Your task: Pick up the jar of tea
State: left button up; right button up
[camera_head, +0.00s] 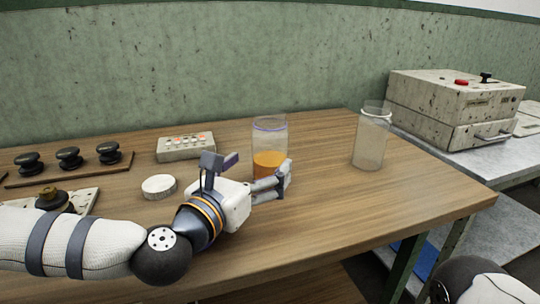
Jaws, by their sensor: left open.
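The jar of tea (269,138) is a clear jar with a bluish rim and orange-brown liquid in its lower part. It stands upright on the wooden table (330,225). My left gripper (260,172) is open, with its fingers at the jar's lower part. One finger shows in front of the jar on its right side, the other to its left. I cannot tell whether the fingers touch the glass. My right arm (485,285) shows only in part at the bottom right corner, and its gripper is out of view.
A second clear jar (371,140), seemingly empty, stands to the right. A white round lid (159,187) and a button box (185,147) lie to the left, with black knobs (69,158) on a board beyond. A worn machine (455,105) sits on a grey bench at right.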

aim_at(270, 146)
pick_arm(q)
jog(key=x, duration=0.5)
jog(key=shift+w+d, duration=0.1)
jog(key=shift+w, duration=0.2)
jog(key=c, duration=1.5)
pick_arm(e)
jog(key=shift+w+r, duration=0.1)
jog(key=shift+w, duration=0.05)
pick_arm(q)
jog(key=shift+r, duration=0.2)
jog(key=shift+r, duration=0.65)
jog(key=shift+s+d+r+p, duration=0.25)
jog(key=shift+s+r+p, duration=0.1)
jog(key=shift+s+r, duration=1.8)
jog(key=shift+s+d+r+p, duration=0.3)
jog(key=shift+s+r, duration=1.4)
jog(key=shift+s, duration=0.85)
jog(key=shift+s+d+r+p, duration=0.2)
jog(key=shift+s+r+p, duration=0.15)
jog(key=shift+s+r, duration=1.75)
pick_arm(e)
jog(key=shift+w+r+t, duration=0.3)
jog(key=shift+w+r, duration=0.45)
jog(key=shift+r, duration=0.2)
pick_arm(q)
jog(key=shift+s+f, duration=0.2)
jog(key=shift+f, duration=0.05)
